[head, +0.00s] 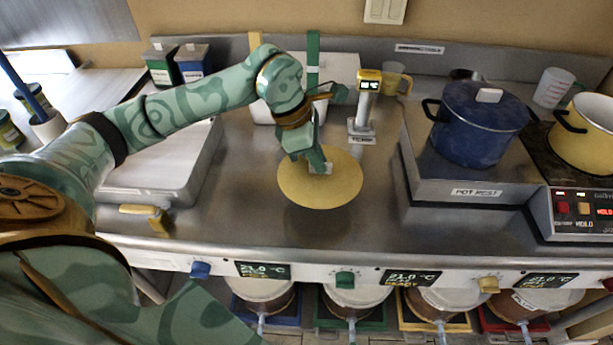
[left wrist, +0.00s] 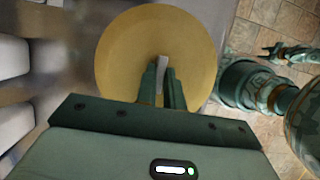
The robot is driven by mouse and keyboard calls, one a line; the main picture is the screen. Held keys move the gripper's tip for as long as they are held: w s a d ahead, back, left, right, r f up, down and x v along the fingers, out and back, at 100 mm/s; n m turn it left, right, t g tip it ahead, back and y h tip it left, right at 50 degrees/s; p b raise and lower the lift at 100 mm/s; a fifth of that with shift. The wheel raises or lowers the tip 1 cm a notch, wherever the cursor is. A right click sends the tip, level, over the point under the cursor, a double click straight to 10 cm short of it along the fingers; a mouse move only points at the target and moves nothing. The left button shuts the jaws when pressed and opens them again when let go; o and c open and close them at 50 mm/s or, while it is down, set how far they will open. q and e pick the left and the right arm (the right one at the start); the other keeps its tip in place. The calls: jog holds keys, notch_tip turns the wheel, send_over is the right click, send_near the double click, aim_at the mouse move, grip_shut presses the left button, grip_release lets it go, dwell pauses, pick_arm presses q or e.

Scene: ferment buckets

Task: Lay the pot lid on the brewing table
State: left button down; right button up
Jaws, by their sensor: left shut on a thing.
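The yellow pot lid (head: 312,190) is a round disc over the middle of the steel brewing table (head: 400,220). My left gripper (head: 318,164) is shut on the lid's pale knob from above. In the left wrist view the lid (left wrist: 125,60) fills the space beyond the fingers, and the gripper (left wrist: 162,85) pinches the knob between two green fingers. I cannot tell whether the lid touches the table or hovers just above it. My right gripper is not clearly seen in the head view.
A blue lidded pot (head: 475,130) stands on the pot rest at the right. A yellow open pot (head: 585,135) is on the hob (head: 575,205). A thermometer stand (head: 362,110) is behind the lid. A yellow-handled tool (head: 148,214) lies front left. Table around the lid is clear.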

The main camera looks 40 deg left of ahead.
aim_at(300, 165)
pick_arm(q)
jog(key=f, duration=0.1)
jog(key=a+f, duration=0.2)
jog(key=shift+w+a+f+b, duration=0.2)
jog(key=shift+w+a+b, duration=0.05)
jog(key=shift+w+b, duration=0.05)
jog(key=f, duration=0.2)
jog(key=f+b, duration=0.1)
jog(key=f, duration=0.1)
jog(key=shift+a, duration=0.4)
jog(key=c, duration=1.5)
grip_release()
jog(key=p+v, duration=0.2)
jog(key=v, duration=1)
jog(key=shift+r, duration=0.1)
